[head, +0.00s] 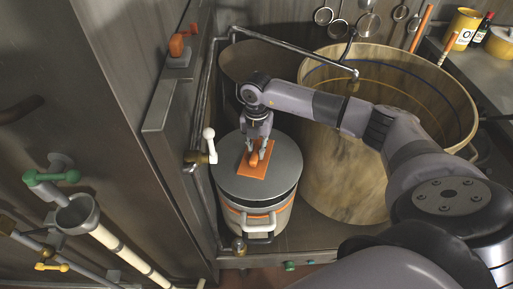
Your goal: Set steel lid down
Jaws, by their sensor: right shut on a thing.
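The steel lid (228,170) is a flat grey disc with an orange rectangular plate and handle (254,167) at its middle. It lies over the mouth of a pale pot with an orange band (236,216), roughly centred; a dark gap shows below its front edge, so I cannot tell whether it rests on the rim. My right gripper (261,150) comes down from above and is shut on the lid's orange handle. My left gripper is not in view.
A large stained vat (345,165) stands close on the right, with a bent pipe (290,47) above it. Pipes and a white-handled valve (209,143) are close on the left. A dark pot (260,62) stands behind. Ladles hang at the back.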

